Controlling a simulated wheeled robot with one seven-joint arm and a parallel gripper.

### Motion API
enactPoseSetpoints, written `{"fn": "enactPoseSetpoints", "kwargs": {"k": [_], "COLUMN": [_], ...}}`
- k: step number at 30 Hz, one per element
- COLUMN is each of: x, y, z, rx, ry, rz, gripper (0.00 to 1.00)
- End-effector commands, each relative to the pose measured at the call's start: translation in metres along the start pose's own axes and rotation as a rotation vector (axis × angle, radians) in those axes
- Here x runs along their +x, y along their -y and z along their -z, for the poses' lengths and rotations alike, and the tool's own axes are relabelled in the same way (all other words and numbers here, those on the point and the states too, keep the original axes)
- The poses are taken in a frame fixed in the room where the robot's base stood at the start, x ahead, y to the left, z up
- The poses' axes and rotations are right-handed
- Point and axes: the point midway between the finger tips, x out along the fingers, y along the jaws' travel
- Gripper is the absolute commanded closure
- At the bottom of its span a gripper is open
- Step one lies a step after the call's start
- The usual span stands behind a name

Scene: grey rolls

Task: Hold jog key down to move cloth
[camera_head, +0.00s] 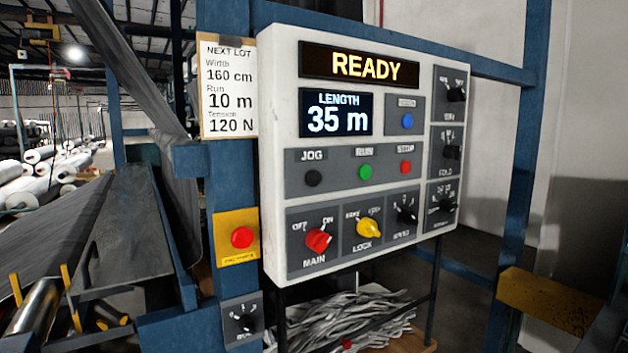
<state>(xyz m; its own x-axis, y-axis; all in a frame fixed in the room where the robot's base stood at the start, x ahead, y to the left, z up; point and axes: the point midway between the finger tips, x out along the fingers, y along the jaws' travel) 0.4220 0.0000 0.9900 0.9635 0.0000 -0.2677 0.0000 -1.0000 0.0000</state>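The jog key (314,178) is a round black button under the label JOG, at the left of the button row on a white control panel (281,155). Nothing touches or covers it. The panel's top display (360,66) reads READY and the length display (337,112) reads 35 m. The grey cloth (125,225) lies over the machine at the left, and a strip of it hangs down from above. My gripper is not in view.
Beside the jog key are a green button (366,172) and a red stop button (406,167). A red main knob (318,240) and yellow lock knob (369,229) sit below. A red button on a yellow plate (242,237) is left of the panel. Blue posts frame it.

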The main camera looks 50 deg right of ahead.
Motion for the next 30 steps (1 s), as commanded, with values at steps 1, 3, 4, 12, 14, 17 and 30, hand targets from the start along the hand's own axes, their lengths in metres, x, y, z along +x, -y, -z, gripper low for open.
{"fn": "enactPoseSetpoints", "kwargs": {"k": [1, 3, 4, 12, 14, 17, 30], "x": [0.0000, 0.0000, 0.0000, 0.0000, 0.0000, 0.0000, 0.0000], "y": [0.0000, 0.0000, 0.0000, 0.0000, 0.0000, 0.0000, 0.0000], "z": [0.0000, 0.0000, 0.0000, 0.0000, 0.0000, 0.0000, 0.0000], "rx": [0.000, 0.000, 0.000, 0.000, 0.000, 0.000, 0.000], "ry": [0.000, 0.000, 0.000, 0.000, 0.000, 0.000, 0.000], "rz": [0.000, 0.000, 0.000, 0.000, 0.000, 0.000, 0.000], "gripper": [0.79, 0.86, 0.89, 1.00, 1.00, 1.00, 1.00]}}
